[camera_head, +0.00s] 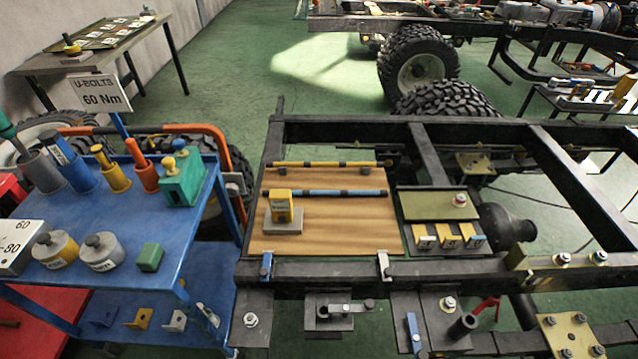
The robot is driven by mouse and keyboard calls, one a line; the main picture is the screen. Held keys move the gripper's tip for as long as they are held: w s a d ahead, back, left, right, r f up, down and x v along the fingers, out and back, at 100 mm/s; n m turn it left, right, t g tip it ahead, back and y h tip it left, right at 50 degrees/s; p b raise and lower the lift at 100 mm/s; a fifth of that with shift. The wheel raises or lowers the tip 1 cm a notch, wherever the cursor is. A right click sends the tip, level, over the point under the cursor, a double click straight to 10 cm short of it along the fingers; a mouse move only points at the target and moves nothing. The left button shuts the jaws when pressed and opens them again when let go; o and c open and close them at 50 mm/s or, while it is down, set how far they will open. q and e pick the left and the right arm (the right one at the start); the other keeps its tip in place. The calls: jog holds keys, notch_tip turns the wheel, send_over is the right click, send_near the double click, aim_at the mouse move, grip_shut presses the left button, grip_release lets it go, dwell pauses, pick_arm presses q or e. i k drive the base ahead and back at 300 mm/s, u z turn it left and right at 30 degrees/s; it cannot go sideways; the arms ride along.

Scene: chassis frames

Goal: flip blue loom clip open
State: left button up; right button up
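A small blue clip (267,265) stands upright on the near rail of the chassis frame, at the board's front left corner. A similar pale grey clip (384,264) stands on the same rail to the right. Another blue upright piece (414,333) sits on a dark plate below the rail. A blue loom rod (325,193) with dark bands lies across the wooden board (340,230), with a yellow rod (322,164) behind it. I cannot tell which blue piece is the loom clip, nor whether either is open. Neither gripper is in view.
A blue cart (120,225) with tools, weights and a green block (150,257) stands at left. A yellow block (281,207) on a grey base sits on the board. Yellow-tagged blocks (443,235) lie right of it. Dark plates with bolts hang along the near rail.

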aim_at(265, 272)
jog(key=u, duration=2.05)
jog(key=k, duration=1.2)
jog(key=z, duration=2.1)
